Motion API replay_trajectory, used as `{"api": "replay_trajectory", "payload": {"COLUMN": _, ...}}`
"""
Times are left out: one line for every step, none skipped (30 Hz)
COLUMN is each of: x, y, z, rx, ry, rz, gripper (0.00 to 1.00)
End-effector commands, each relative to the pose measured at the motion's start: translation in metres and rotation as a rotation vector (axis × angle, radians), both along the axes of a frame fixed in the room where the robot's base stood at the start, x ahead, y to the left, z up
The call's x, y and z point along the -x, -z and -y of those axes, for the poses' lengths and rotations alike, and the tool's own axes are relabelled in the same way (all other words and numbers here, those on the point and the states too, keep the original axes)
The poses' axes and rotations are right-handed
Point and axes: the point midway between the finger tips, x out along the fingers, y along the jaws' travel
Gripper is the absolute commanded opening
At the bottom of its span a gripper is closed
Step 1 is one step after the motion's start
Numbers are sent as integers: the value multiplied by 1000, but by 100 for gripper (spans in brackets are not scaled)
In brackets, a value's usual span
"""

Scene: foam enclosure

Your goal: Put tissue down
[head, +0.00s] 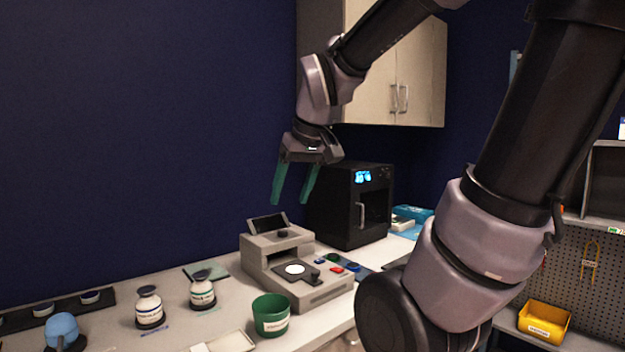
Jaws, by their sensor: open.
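My gripper (289,203) is open in the head view, its two green fingers pointing down. Nothing shows between the fingers. It is raised above the bench (105,297), over the back of a grey instrument (298,254), and appears apart from it. I cannot clearly make out a tissue. A flat green-grey square (190,272) lies on the bench behind a white bottle (202,290), but I cannot tell whether it is a tissue.
A green cup (270,316) and a pale tray (232,342) stand in front of the instrument. Another bottle (149,308) and a blue rounded object (62,329) are left. A black oven-like box (345,205) stands behind. A yellow bin (543,322) is right.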

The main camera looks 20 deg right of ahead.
Motion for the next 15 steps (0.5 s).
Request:
{"api": "replay_trajectory", "payload": {"x": 12, "y": -10, "z": 8, "rx": -58, "ry": 89, "rz": 29, "gripper": 65}}
{"api": "replay_trajectory", "payload": {"x": 19, "y": -14, "z": 12, "rx": -93, "ry": 137, "rz": 40, "gripper": 65}}
{"api": "replay_trajectory", "payload": {"x": 26, "y": -19, "z": 16, "rx": -136, "ry": 195, "rz": 54, "gripper": 65}}
{"api": "replay_trajectory", "payload": {"x": 31, "y": -22, "z": 18, "rx": -165, "ry": 232, "rz": 63, "gripper": 65}}
{"api": "replay_trajectory", "payload": {"x": 35, "y": -24, "z": 20, "rx": -191, "ry": 264, "rz": 69, "gripper": 65}}
{"api": "replay_trajectory", "payload": {"x": 39, "y": -27, "z": 22, "rx": -220, "ry": 299, "rz": 77, "gripper": 65}}
{"api": "replay_trajectory", "payload": {"x": 42, "y": -28, "z": 23, "rx": -239, "ry": 319, "rz": 82, "gripper": 65}}
{"api": "replay_trajectory", "payload": {"x": 44, "y": -29, "z": 24, "rx": -254, "ry": 336, "rz": 84, "gripper": 65}}
{"api": "replay_trajectory", "payload": {"x": 47, "y": -30, "z": 25, "rx": -268, "ry": 352, "rz": 87, "gripper": 65}}
{"api": "replay_trajectory", "payload": {"x": 48, "y": -31, "z": 25, "rx": -275, "ry": 361, "rz": 88, "gripper": 65}}
{"api": "replay_trajectory", "payload": {"x": 48, "y": -31, "z": 25, "rx": -280, "ry": 367, "rz": 89, "gripper": 65}}
{"api": "replay_trajectory", "payload": {"x": 49, "y": -31, "z": 26, "rx": -283, "ry": 371, "rz": 88, "gripper": 65}}
{"api": "replay_trajectory", "payload": {"x": 49, "y": -31, "z": 26, "rx": -284, "ry": 372, "rz": 88, "gripper": 65}}
{"api": "replay_trajectory", "payload": {"x": 49, "y": -31, "z": 26, "rx": -284, "ry": 372, "rz": 88, "gripper": 65}}
{"api": "replay_trajectory", "payload": {"x": 49, "y": -31, "z": 26, "rx": -283, "ry": 371, "rz": 88, "gripper": 65}}
